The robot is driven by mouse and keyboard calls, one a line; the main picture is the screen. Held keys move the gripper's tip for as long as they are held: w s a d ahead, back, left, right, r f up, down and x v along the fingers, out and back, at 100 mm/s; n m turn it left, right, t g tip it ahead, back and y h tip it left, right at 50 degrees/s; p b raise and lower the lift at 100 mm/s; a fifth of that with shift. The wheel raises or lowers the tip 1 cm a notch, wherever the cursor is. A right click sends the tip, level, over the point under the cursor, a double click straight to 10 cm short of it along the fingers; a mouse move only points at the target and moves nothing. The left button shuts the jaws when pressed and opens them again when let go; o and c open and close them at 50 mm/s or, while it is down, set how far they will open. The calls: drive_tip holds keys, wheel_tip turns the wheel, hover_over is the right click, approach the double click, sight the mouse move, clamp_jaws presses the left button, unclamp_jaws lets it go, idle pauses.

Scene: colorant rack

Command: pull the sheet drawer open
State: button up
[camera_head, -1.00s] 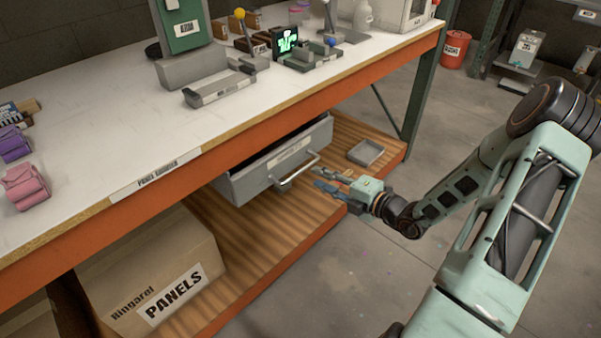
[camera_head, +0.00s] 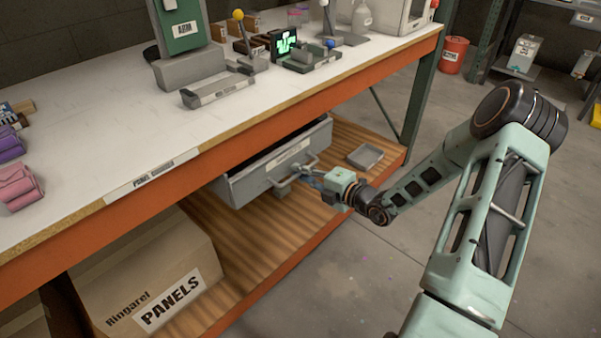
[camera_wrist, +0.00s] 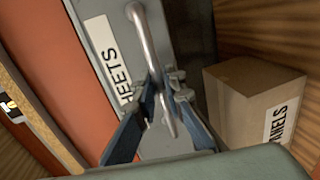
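The sheet drawer (camera_head: 255,178) is a grey metal box under the bench top, with a white label on its front. The wrist view shows the label's "HEETS" lettering on the drawer front (camera_wrist: 182,30). A pale bar handle (camera_head: 282,186) stands out from the front; it also shows in the wrist view (camera_wrist: 143,35). My gripper (camera_wrist: 166,88) is at the handle, with one blue finger on each side of the bar. The fingertips are close together and appear shut on it. In the head view my gripper (camera_head: 311,178) partly hides the handle's right end.
A cardboard box (camera_head: 150,275) marked PANELS stands on the lower wooden shelf, left of the drawer. A small grey tray (camera_head: 365,157) lies on that shelf to the right. The orange bench edge (camera_head: 230,143) runs above the drawer. The floor in front is open.

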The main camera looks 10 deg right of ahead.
clamp_jaws()
drive_tip(key=f+p+v, duration=0.2)
drive_tip(key=p+v, duration=0.1)
drive_tip(key=v, duration=0.9)
drive_tip(key=s+f+p+v, duration=0.1)
drive_tip(key=f+p+v, duration=0.2)
drive_tip(key=v, duration=0.9)
drive_tip(key=d+f+p+v, duration=0.1)
drive_tip(key=f+p+v, duration=0.1)
drive_tip(key=v, duration=1)
drive_tip(key=shift+f+p, duration=0.2)
drive_tip(key=shift+p, duration=0.4)
drive_tip(key=shift+s+a, duration=0.1)
drive_tip(key=shift+s, duration=0.05)
drive_tip(key=o, duration=0.5)
unclamp_jaws()
